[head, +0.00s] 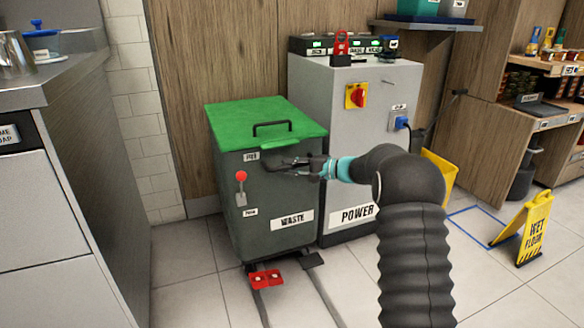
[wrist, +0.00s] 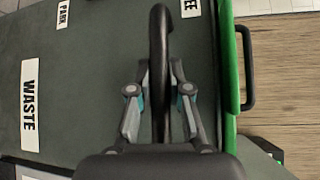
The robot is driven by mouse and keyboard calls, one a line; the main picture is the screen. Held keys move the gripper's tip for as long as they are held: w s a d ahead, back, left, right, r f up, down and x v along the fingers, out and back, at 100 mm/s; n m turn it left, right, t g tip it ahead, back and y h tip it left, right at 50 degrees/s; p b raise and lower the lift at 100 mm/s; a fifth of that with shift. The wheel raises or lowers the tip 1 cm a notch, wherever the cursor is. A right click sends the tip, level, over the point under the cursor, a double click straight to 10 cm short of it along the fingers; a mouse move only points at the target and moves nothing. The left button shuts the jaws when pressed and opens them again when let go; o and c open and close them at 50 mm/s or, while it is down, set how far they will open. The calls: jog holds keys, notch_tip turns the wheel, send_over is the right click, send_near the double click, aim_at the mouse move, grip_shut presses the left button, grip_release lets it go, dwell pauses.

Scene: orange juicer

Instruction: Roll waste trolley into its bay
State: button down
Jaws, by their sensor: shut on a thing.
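The waste trolley (head: 272,200) is a dark grey bin with a green lid (head: 262,122), upright against the wood wall, left of the POWER cabinet. Its side carries a lever with a red knob (head: 241,176), which is up, towards the upper label; the lower label reads PARK in the wrist view (wrist: 63,13). My gripper (head: 292,165) is at the trolley's front, below the lid edge. In the wrist view my gripper (wrist: 160,90) is shut on the black handle bar (wrist: 160,35), with one finger on each side. The lever is out of the wrist view.
Dark floor rails (head: 319,287) run from under the trolley towards me, with a red block (head: 265,279) by its front. The grey POWER cabinet (head: 350,150) stands close on the right. A steel counter (head: 95,150) is at left. A wet floor sign (head: 534,228) stands at right.

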jog(key=c, duration=1.1)
grip_release()
jog(key=shift+w+a+r, duration=0.1)
jog(key=shift+w+a, duration=0.05)
jog(key=shift+a, duration=0.05)
jog(key=shift+d, duration=0.2)
jog(key=shift+s+d, duration=0.25)
jog(key=shift+d, duration=0.35)
jog(key=v, duration=1)
jog(key=shift+s+d, duration=0.25)
jog(key=shift+d, duration=0.05)
jog(key=shift+r, duration=0.15)
